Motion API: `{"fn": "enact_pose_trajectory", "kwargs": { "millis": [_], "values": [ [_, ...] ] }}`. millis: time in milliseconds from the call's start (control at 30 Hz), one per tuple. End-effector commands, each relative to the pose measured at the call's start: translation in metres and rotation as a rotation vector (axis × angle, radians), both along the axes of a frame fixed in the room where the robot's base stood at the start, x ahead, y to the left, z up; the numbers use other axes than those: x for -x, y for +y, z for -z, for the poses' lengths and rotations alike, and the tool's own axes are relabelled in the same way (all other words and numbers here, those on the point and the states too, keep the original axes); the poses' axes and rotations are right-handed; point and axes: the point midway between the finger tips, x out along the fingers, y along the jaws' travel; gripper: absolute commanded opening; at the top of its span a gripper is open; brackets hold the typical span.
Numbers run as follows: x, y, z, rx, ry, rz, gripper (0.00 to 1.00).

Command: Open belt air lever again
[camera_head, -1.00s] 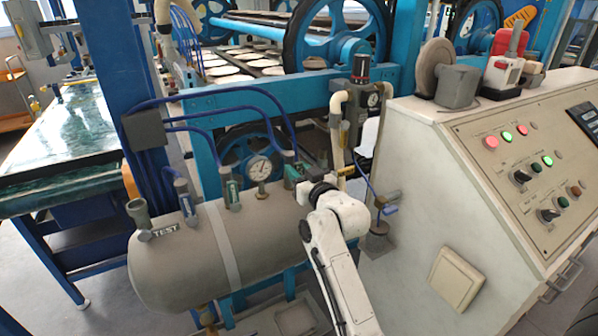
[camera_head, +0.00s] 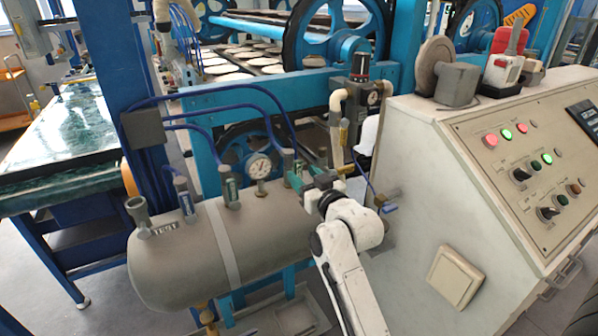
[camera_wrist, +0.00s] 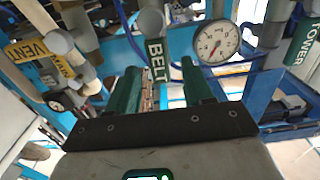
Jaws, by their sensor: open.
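The belt air lever, with a green BELT label (camera_wrist: 157,60) on a grey handle, shows in the wrist view. It lies beyond and between the two green fingers of my gripper (camera_wrist: 160,88). The fingers are open with a gap between them; I cannot tell whether either touches the lever. In the head view my gripper (camera_head: 308,182) is above the right end of the grey tank (camera_head: 195,262), just right of the pressure gauge (camera_head: 259,166). The belt lever is hard to make out there, close to my gripper.
In the wrist view a VENT lever (camera_wrist: 27,51) is to the left, and the gauge (camera_wrist: 218,42) and a TOWER lever (camera_wrist: 299,42) are to the right. A white control console (camera_head: 420,190) stands right of my arm. Blue hoses (camera_head: 215,98) arch above the tank.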

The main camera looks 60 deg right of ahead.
Motion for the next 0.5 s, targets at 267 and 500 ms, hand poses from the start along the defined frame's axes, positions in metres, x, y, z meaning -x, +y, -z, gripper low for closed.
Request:
{"fn": "enact_pose_trajectory", "kwargs": {
  "millis": [267,500],
  "values": [
    [0.043,0.027,0.002,-0.002,0.003,-0.001,0.51],
    [0.058,0.036,0.001,-0.001,0.002,-0.001,0.51]
  ]
}}
